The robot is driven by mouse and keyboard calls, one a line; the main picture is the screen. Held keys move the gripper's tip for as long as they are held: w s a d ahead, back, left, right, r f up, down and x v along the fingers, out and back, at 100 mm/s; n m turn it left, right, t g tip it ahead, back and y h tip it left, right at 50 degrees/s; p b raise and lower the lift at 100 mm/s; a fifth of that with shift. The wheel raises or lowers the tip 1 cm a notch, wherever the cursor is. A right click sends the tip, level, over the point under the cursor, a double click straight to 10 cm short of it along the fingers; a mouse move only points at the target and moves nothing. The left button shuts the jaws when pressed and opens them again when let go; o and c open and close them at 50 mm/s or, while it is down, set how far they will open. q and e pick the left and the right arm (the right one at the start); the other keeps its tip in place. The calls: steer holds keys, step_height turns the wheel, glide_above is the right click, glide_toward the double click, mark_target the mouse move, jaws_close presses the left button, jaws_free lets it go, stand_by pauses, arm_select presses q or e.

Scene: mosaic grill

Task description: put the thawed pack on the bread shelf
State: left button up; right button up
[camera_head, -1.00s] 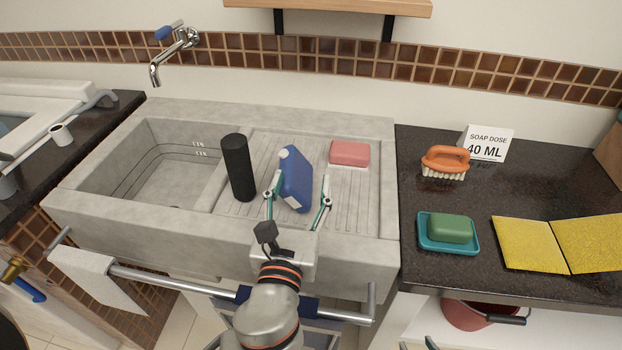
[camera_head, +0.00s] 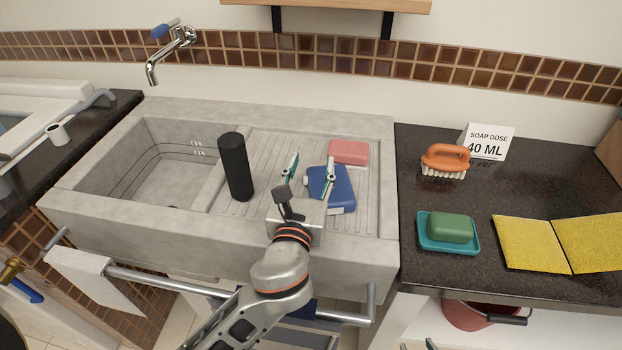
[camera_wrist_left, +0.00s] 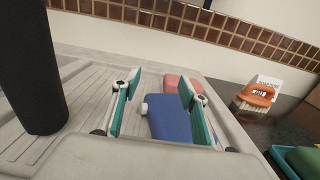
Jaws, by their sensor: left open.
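A blue flat pack with a white cap (camera_head: 340,190) lies on the ribbed drainboard of the sink, leaning or resting flat near the pink block. It also shows in the left wrist view (camera_wrist_left: 168,118). My left gripper (camera_head: 311,163) is open and empty. Its right finger crosses in front of the pack in the head view. In the left wrist view the pack shows between and beyond the fingers (camera_wrist_left: 160,92); contact cannot be told. A wooden shelf (camera_head: 330,6) is on the wall at the top. Teal tips, likely of my right gripper (camera_head: 431,343), barely show at the bottom edge.
A pink block (camera_head: 349,151) lies behind the pack. A black cylinder (camera_head: 235,166) stands at the left by the sink basin (camera_head: 130,160). The dark counter at right holds an orange brush (camera_head: 445,160), a teal soap dish (camera_head: 461,247), yellow cloths (camera_head: 530,245) and a sign (camera_head: 487,141).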

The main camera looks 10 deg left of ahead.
arm_select(q)
jaws_close()
steer(key=shift+o, duration=1)
jaws_free()
